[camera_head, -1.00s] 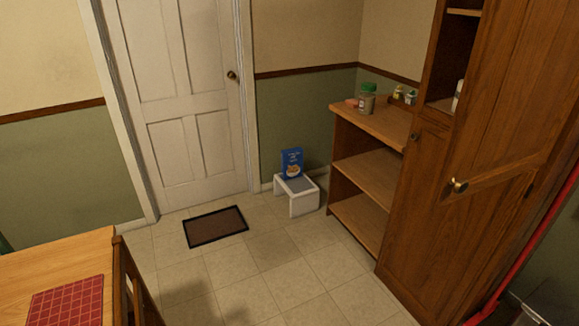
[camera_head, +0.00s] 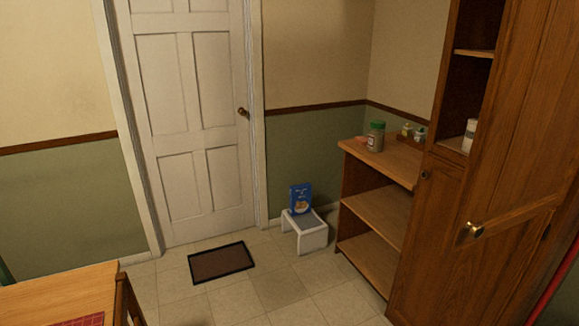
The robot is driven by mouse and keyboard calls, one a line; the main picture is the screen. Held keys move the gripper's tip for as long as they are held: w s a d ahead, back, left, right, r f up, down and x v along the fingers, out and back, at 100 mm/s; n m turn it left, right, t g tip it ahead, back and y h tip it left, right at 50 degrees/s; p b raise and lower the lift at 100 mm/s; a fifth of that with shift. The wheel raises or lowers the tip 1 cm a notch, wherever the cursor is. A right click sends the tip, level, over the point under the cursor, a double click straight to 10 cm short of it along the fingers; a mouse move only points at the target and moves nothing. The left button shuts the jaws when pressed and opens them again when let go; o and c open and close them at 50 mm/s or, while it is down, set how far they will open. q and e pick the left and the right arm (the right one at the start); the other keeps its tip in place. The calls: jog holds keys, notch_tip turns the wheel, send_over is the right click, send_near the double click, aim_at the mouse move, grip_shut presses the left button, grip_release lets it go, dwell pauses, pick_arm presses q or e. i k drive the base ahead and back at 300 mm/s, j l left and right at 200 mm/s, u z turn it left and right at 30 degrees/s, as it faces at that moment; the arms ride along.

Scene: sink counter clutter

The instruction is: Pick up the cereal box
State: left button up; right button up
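A blue cereal box (camera_head: 300,199) stands upright on a small white step stool (camera_head: 305,232) against the back wall, to the right of the door. Its front shows a pale bowl picture and light lettering. Neither of my grippers shows in the head view. Nothing touches the box except the stool under it.
A wooden shelf unit (camera_head: 378,207) stands right of the stool, with a green-lidded jar (camera_head: 376,136) on top. A tall wooden cabinet (camera_head: 480,230) is at the right. A dark doormat (camera_head: 221,262) lies before the white door (camera_head: 195,130). A wooden table (camera_head: 60,290) fills the lower left. Tiled floor between is clear.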

aim_at(300, 195)
jog(key=i+j, duration=0.1)
jog(key=i, duration=4.35)
jog(key=i+z, duration=0.3)
jog(key=i, duration=0.2)
